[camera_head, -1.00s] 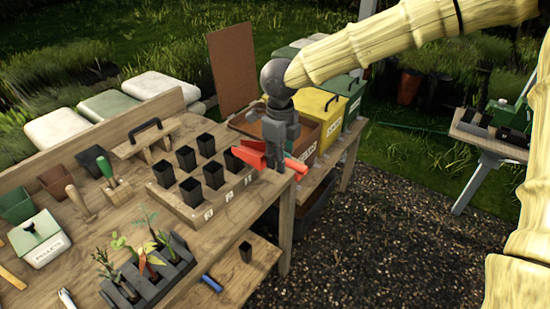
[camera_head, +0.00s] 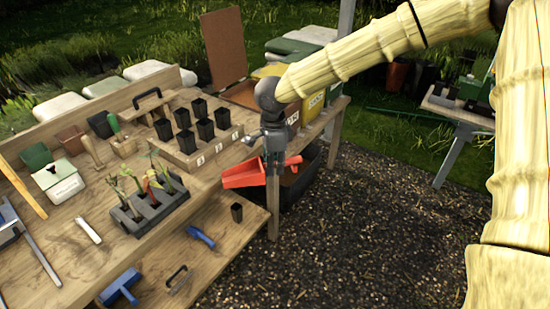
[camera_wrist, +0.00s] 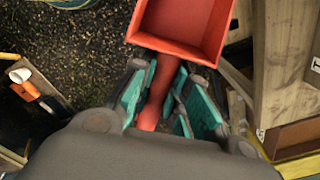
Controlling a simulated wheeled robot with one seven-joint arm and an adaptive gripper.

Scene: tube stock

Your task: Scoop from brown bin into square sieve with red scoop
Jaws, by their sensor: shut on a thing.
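My gripper (camera_head: 274,160) is shut on the handle of the red scoop (camera_head: 243,176), in front of the bench's right end. The wrist view shows the scoop's handle (camera_wrist: 158,90) between the teal finger pads and its red tray (camera_wrist: 186,22) beyond them. The visible inside of the tray is bare red. The brown bin (camera_head: 291,108) stands behind my gripper in the head view, partly hidden by my arm, and its contents cannot be made out. I cannot pick out a square sieve for certain in these views.
The bench holds several black pots (camera_head: 184,142) in a wooden rack and a grey tray of seedlings (camera_head: 150,205). A yellow bin (camera_head: 316,98) stands beside the brown one. A dark tub (camera_head: 300,185) is low behind the scoop. Gravel at the right is open.

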